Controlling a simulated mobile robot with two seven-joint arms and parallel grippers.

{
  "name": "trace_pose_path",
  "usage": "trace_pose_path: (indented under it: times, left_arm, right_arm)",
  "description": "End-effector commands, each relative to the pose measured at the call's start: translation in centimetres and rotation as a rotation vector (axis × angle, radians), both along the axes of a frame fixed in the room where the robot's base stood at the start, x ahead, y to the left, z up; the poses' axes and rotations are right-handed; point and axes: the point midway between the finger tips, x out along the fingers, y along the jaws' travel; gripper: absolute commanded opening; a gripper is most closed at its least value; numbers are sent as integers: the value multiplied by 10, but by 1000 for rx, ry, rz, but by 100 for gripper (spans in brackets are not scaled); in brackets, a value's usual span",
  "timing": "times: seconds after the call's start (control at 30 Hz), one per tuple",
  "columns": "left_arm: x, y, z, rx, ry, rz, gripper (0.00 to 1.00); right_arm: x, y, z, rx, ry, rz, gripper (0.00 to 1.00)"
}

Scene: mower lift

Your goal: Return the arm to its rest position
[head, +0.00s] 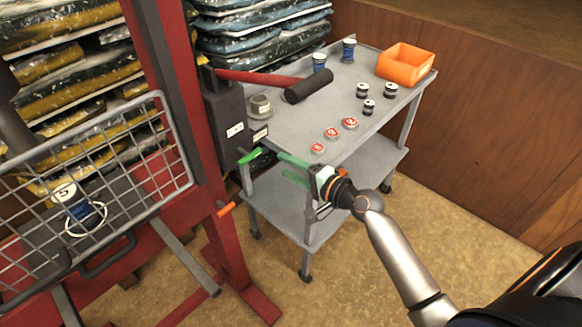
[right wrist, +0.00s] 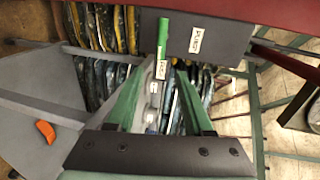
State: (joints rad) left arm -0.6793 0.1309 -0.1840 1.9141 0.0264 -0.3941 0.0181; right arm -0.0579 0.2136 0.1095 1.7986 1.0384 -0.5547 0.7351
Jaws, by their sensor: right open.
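My right arm (head: 395,255) comes in from the lower right and reaches up and left to the side of the grey cart. My right gripper (head: 283,168) has green fingers, which are spread with nothing seen between them. It points at the dark box (head: 224,125) on the red post, apart from it as far as I can tell. In the right wrist view the open fingers (right wrist: 158,88) face the dark box (right wrist: 215,38) and its green tab (right wrist: 163,32). The green tab also shows in the head view (head: 248,156). My left gripper is not seen.
A grey cart (head: 300,118) holds an orange bin (head: 405,64), several spools and red-topped discs. A red lever with a black grip (head: 309,86) reaches over it. A wire basket (head: 95,190) hangs at left by the red frame (head: 170,80). Floor right of the cart is clear.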

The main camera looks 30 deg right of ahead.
Motion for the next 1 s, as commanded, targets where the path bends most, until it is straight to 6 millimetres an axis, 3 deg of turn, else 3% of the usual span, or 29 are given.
trace_pose_path:
  times: [0.57, 0.67, 0.77, 0.83, 1.0]
  left_arm:
    - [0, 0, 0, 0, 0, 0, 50]
    - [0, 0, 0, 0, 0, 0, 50]
    - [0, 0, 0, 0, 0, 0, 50]
    - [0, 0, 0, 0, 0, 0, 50]
    - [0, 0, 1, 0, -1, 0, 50]
  right_arm:
    - [-5, -2, 1, 0, 0, 0, 52]
    - [-9, 1, -7, -30, 8, 5, 52]
    - [-27, 8, -37, -162, 37, 25, 52]
    - [-51, 17, -70, -325, 65, 61, 52]
    - [-133, 44, -148, -814, 104, 244, 52]
